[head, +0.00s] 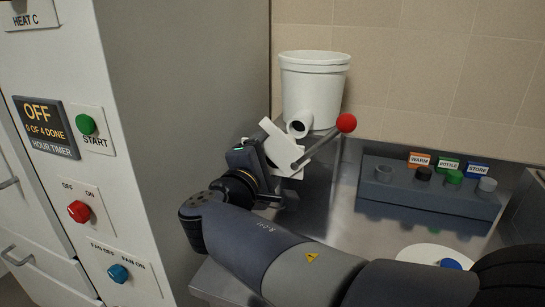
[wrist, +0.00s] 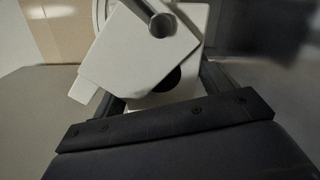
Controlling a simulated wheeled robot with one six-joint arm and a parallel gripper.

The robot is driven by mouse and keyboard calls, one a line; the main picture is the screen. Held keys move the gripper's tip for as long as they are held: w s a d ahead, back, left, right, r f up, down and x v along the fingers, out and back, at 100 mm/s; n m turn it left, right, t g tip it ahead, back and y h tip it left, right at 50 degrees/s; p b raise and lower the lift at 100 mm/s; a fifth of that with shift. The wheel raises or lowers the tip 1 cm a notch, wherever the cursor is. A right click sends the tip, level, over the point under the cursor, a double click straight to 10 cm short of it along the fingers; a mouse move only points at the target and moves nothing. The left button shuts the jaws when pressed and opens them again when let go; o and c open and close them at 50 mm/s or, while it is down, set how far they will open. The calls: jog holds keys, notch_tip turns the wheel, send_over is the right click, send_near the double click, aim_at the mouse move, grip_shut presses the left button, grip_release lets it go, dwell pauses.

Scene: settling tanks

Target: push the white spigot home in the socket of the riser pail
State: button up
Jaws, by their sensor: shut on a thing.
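The white riser pail (head: 314,88) stands upright at the back of the steel counter. Its short round socket (head: 299,124) sticks out low at the front, and its dark mouth shows. The white spigot (head: 282,147) is a blocky body with a steel lever ending in a red ball. My gripper (head: 284,168) is shut on the spigot and holds it tilted just in front of the socket. The wrist view shows the spigot body (wrist: 140,57) between my fingers, with the lever's round end near the top. Whether the spigot touches the socket cannot be told.
A grey rack (head: 430,190) with several round plugs and WARM, BOTTLE and STORE labels stands to the right. A white disc (head: 436,255) with a blue part lies at the front right. A tall grey cabinet (head: 185,120) with switches borders the left. Tiled wall behind.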

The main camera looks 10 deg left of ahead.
jog(key=shift+b, duration=0.3)
jog(key=shift+w+d, duration=0.2)
jog(key=shift+w, duration=1.2)
jog(key=shift+w+d, duration=0.15)
jog(key=shift+w, duration=1.25)
jog(key=shift+w+d, duration=0.15)
jog(key=shift+w, duration=0.85)
jog(key=shift+w+d, duration=0.15)
jog(key=shift+w, duration=0.85)
jog(key=o, duration=1.6)
jog(key=shift+s, duration=0.1)
jog(key=s+a, duration=0.2)
jog(key=s, duration=0.8)
jog(key=shift+s, duration=0.2)
jog(key=shift+r, duration=0.1)
